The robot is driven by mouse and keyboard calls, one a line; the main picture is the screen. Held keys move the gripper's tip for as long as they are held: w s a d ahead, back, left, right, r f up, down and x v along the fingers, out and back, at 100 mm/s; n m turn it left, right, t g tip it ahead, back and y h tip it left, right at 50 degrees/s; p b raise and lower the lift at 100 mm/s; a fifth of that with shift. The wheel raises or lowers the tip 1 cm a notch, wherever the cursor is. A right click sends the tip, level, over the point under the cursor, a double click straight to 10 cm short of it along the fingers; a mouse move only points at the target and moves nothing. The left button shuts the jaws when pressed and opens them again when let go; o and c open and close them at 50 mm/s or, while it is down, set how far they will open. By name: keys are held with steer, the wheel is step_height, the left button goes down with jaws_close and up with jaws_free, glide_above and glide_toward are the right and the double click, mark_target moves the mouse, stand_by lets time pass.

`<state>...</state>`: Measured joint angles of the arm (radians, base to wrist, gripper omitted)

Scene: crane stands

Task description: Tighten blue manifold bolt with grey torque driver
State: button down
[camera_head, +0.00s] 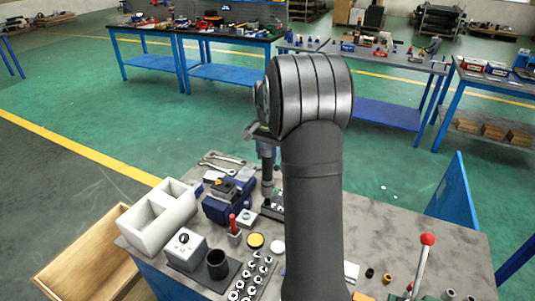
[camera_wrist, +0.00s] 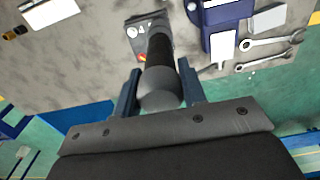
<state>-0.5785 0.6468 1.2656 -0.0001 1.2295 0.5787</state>
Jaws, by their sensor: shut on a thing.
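My gripper (camera_head: 266,140) is partly hidden behind my arm in the head view. In the wrist view my gripper (camera_wrist: 160,88) has one blue-grey finger on each side of the grey torque driver (camera_wrist: 161,90) and is shut on its rounded grey end. The driver (camera_head: 267,178) hangs about upright in the head view. Its dark shaft points down at a small dark block (camera_wrist: 140,22) with light round spots, which also shows in the head view (camera_head: 270,209). I cannot tell whether the tip touches the block. I cannot make out a blue bolt; the driver covers part of the block.
A dark blue vise (camera_head: 216,208) stands left of the block. Two wrenches (camera_head: 221,160) lie behind it. A red-knobbed lever (camera_head: 425,255) stands at front right. The table's back right is clear.

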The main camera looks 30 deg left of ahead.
mark_target(268, 146)
stand_by(0.8)
steer(key=shift+r, duration=2.6)
